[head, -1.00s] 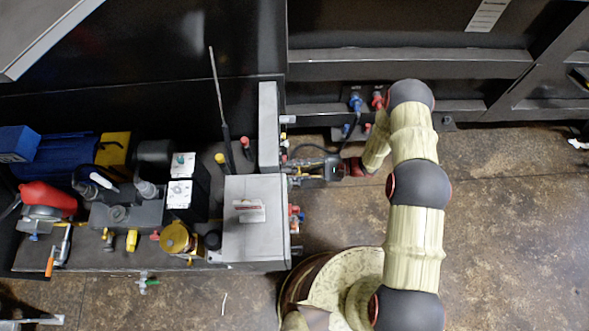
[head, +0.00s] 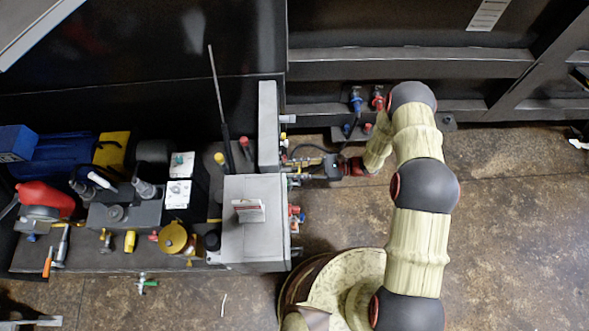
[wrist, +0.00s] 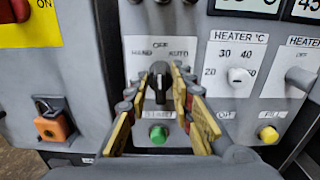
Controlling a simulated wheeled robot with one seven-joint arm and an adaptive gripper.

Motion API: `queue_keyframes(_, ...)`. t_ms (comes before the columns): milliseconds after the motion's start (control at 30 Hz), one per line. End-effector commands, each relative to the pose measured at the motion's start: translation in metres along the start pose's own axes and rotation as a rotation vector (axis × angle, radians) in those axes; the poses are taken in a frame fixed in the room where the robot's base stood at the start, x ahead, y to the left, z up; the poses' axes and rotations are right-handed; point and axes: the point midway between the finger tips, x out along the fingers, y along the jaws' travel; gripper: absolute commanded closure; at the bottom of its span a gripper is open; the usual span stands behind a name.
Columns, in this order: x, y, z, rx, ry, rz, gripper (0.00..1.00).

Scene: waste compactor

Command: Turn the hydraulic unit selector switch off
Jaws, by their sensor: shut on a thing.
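The black selector switch (wrist: 160,72) is in the middle of the wrist view, on a grey panel with HAND, OFF and AUTO lettering. Its knob stands roughly upright, toward OFF; its exact angle is hard to tell. My gripper (wrist: 158,86) has its yellow-padded fingers on both sides of the knob and is shut on it. In the head view my gripper (head: 303,174) reaches the right side of the grey control box (head: 250,226); the switch is hidden there.
A green button (wrist: 158,135) sits below the switch. A white heater dial (wrist: 240,77) and a yellow button (wrist: 268,135) are to the right. Open brown floor (head: 510,220) lies right of my arm.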

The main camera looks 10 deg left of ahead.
Motion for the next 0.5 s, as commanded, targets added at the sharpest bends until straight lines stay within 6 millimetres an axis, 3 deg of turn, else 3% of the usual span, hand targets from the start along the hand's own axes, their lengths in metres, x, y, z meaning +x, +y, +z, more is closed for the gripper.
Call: queue_keyframes(500, -0.0004, -0.0011, -0.0002, 0.062, 0.001, -0.002, 1.00)
